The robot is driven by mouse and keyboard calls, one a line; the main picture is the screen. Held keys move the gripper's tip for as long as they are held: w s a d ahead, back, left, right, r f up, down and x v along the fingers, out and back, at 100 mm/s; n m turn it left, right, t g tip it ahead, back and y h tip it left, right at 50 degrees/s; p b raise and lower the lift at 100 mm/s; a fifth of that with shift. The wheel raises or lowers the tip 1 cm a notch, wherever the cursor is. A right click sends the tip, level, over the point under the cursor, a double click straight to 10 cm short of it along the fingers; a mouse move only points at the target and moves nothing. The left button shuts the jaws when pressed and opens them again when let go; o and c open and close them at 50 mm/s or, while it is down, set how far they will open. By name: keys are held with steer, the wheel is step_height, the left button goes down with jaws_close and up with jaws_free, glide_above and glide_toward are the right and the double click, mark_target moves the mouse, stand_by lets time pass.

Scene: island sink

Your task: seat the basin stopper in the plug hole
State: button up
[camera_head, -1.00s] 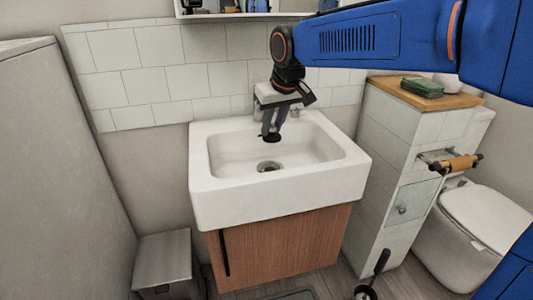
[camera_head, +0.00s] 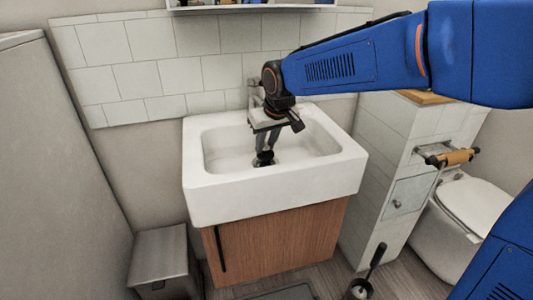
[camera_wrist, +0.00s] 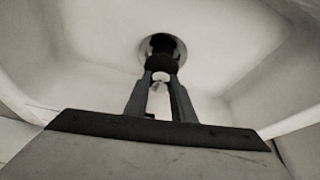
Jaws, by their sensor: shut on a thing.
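The white basin (camera_head: 338,165) stands against the tiled wall. My gripper (camera_head: 264,158) points down inside it and is shut on the dark basin stopper (camera_head: 264,163). In the wrist view my gripper (camera_wrist: 162,78) has its fingers closed on the black stopper (camera_wrist: 161,62). The plug hole (camera_wrist: 147,46) shows as a ring around and behind the stopper in the wrist view. The stopper covers much of the hole in both views. I cannot tell whether it is in the hole or just above it.
The tap (camera_head: 254,88) stands at the back of the basin, close behind my gripper. A tiled half wall (camera_head: 372,150) with a paper holder (camera_head: 450,157) is to the right, with the toilet (camera_head: 470,215) beyond. A grey bin (camera_head: 158,262) stands at lower left.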

mark_target(267, 150)
steer(key=shift+f, duration=1.75)
steer(key=o, duration=1)
steer(key=shift+f, duration=0.1)
steer(key=v, duration=1.2)
